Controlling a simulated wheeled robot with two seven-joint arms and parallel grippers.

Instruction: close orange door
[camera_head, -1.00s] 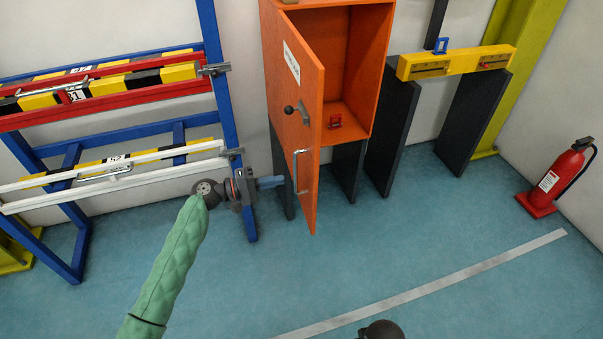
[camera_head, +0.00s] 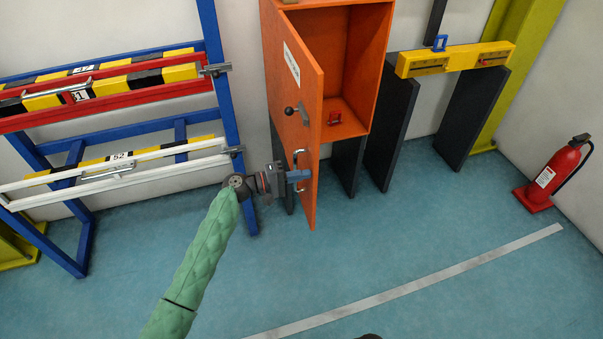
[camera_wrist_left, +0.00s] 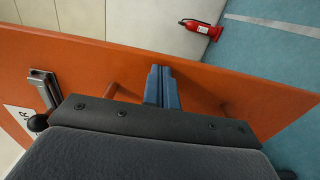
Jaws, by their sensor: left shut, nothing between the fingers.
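The orange door (camera_head: 293,77) stands open on the orange cabinet (camera_head: 358,65), its free edge swung out toward me. It has a dark knob (camera_head: 290,110) with a latch plate and, lower down, a metal bar handle (camera_head: 299,157). My left gripper (camera_head: 299,175) is shut and empty, its blue fingertips at the door's outer face and overlapping the handle in the head view. In the left wrist view the fingers (camera_wrist_left: 161,86) point at the orange door panel (camera_wrist_left: 205,80); whether they touch it I cannot tell. My right gripper is not in view.
A small red item (camera_head: 335,118) sits inside the cabinet. A blue rack (camera_head: 225,95) with striped bars stands close left of the gripper. A yellow beam (camera_head: 455,59) on dark supports is to the right, with a fire extinguisher (camera_head: 562,172) farther right. The floor in front is clear.

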